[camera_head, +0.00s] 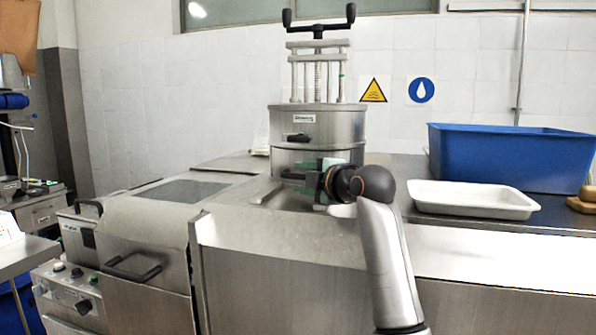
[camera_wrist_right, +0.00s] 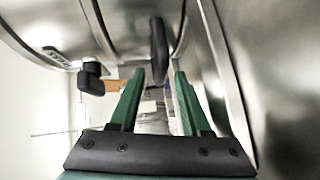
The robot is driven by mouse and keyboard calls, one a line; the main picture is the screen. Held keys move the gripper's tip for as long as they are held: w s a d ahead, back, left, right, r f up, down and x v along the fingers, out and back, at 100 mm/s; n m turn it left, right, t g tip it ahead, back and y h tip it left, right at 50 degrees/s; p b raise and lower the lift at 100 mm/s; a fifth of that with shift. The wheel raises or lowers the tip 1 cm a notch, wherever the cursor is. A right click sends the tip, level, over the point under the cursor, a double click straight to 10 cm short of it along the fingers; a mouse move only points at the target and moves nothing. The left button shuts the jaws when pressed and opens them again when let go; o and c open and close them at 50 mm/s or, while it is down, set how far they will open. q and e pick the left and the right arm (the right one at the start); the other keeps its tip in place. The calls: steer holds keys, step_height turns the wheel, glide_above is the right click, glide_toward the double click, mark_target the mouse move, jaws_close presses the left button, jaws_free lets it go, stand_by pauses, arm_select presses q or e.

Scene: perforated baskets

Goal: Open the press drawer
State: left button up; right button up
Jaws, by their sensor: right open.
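The press (camera_head: 345,123) is a steel cylinder with a black T-handle and screw on top, standing on the counter. It has a black handle (camera_head: 299,138) on its upper section and a second, lower black handle (camera_head: 291,176) near its base. My right gripper (camera_head: 307,178), with green fingers, is at the lower handle and partly hides it. In the right wrist view, the two fingers (camera_wrist_right: 158,78) are apart, and a black handle (camera_wrist_right: 158,50) shows between and just beyond the tips. Contact cannot be told. The drawer front looks flush, partly hidden by my gripper. My left gripper is out of view.
A blue bin (camera_head: 500,160) and a white tray (camera_head: 470,199) stand on the counter to the right. A steel machine with a black handle (camera_head: 132,270) is at the front left. The counter edge lies below my right arm.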

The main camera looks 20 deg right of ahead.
steer(key=shift+x, duration=1.15)
jaws_close()
steer(key=shift+d, duration=0.1)
stand_by(0.6)
